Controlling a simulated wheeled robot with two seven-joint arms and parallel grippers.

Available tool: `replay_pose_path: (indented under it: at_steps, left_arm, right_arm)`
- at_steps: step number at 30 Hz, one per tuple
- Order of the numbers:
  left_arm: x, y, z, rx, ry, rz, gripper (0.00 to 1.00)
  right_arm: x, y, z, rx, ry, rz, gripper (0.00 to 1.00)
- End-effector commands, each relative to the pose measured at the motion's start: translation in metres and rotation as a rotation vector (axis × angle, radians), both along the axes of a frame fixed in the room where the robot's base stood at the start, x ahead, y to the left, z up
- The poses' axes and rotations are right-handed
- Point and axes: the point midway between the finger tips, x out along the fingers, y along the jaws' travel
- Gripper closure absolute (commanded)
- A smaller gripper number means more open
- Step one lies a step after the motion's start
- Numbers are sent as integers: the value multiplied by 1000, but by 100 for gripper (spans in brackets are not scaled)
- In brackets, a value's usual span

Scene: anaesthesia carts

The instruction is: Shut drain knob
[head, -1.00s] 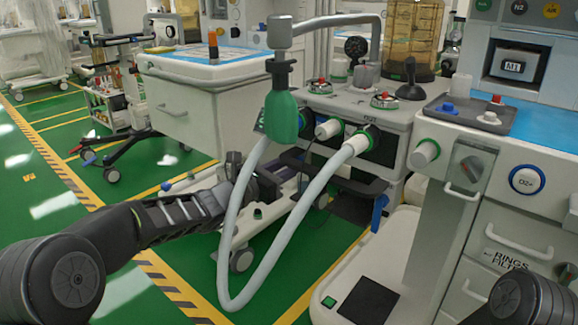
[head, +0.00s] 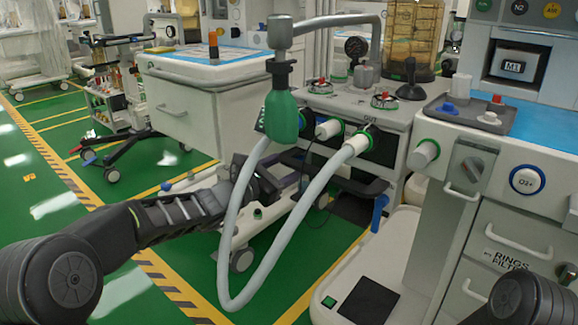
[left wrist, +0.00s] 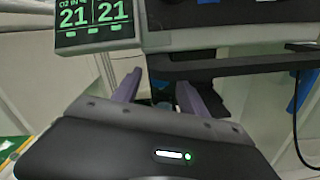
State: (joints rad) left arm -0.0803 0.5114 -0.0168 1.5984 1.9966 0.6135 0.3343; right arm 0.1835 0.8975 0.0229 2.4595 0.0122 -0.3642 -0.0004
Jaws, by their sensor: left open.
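I cannot make out for certain which part is the drain knob. A blue lever-like part (head: 379,211) hangs below the dark shelf of the breathing unit (head: 397,130) in the head view. A blue part (left wrist: 303,90) also shows at the right edge of the left wrist view. My left gripper (head: 272,182) is behind the pale hose, low in front of the unit. In the left wrist view its two purple fingers (left wrist: 160,90) are apart, with a dark bar and small greenish parts beyond them. Nothing is seen held. My right gripper is out of view.
A pale looped hose (head: 231,245) hangs in front of my left forearm, below a green bag (head: 281,115). A display (left wrist: 97,24) reading 21 and 21 is close above the left fingers. A white drawer cart (head: 190,105) stands behind; green floor is open at left.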

Motion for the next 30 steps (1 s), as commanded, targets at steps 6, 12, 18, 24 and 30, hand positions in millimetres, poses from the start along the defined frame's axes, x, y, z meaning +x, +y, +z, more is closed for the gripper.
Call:
replay_pose_path:
  at_steps: [6,12,18,24,30]
  left_arm:
    - [-1,1,0,0,0,0,50]
    - [-16,14,2,-1,1,2,50]
    - [-42,34,3,0,2,3,50]
    - [-60,47,2,-1,0,1,50]
    - [-62,48,0,0,0,0,50]
  right_arm:
    - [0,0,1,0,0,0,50]
    - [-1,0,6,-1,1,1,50]
    - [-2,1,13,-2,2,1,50]
    - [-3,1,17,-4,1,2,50]
    - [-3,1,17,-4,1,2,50]
